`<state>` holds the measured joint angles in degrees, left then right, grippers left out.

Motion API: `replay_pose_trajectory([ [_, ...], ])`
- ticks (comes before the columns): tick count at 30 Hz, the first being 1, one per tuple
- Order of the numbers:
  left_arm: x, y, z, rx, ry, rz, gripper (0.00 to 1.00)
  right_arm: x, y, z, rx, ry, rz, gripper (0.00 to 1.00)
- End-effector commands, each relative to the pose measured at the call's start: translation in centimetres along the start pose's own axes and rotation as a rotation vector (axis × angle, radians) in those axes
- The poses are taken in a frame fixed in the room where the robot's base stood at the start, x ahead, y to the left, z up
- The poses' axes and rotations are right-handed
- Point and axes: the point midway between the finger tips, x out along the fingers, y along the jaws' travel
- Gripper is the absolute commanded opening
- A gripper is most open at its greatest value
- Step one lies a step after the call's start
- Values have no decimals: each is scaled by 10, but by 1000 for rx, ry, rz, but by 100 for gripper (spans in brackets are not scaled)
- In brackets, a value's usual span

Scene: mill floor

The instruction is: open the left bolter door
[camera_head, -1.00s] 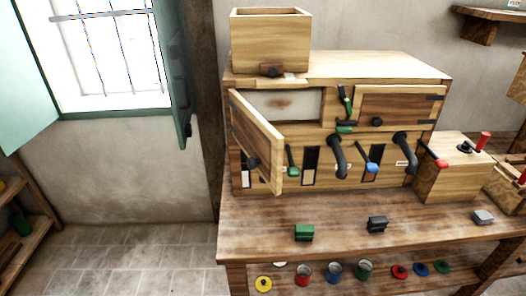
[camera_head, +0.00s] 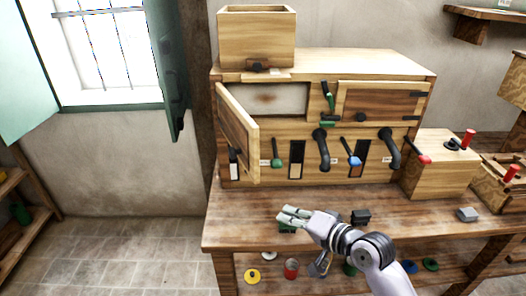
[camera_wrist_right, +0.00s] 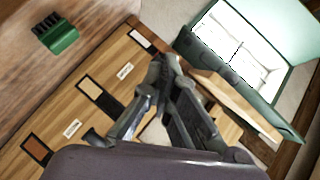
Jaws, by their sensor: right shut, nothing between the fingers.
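The left bolter door (camera_head: 238,133) is a wooden panel hinged at its left edge on the wooden bolter cabinet (camera_head: 300,66). It stands swung out towards me, and the opening (camera_head: 275,98) behind it shows a pale interior. My right gripper (camera_head: 287,216) is shut and empty, over the bench below and in front of the cabinet, apart from the door. In the right wrist view my gripper (camera_wrist_right: 165,80) shows in front of the cabinet, with the door (camera_wrist_right: 238,103) beyond it to the right. My left gripper is out of view.
The right door (camera_head: 382,101) is closed. Levers with green, blue and red grips project from the cabinet front. A green block (camera_wrist_right: 60,38) and a dark block (camera_head: 361,216) sit on the bench (camera_head: 225,230) near my right arm. A shutter (camera_head: 167,70) stands left of the cabinet.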

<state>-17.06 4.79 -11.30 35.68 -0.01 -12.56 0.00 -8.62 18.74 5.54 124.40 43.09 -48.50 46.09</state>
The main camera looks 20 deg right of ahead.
Motion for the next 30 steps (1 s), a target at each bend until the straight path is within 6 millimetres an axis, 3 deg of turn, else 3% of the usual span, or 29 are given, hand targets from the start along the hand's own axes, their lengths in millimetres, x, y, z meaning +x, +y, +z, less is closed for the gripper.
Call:
replay_pose_trajectory([
  [1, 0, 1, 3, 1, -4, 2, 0, 2, -20, -30, 94, 45, -82, 0],
  [4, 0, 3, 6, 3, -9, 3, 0, -1, -51, -74, 272, 101, -222, 0],
  [6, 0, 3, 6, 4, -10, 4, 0, -4, -64, -94, 353, 121, -287, 0],
  [9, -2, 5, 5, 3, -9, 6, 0, -4, -74, -108, 408, 132, -331, 0],
  [14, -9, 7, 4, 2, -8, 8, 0, 12, -82, -114, 419, 133, -338, 0],
  [25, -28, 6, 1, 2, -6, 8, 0, 86, -105, -128, 414, 132, -334, 0],
  [30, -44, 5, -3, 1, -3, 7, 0, 93, -117, -106, 416, 129, -332, 0],
])
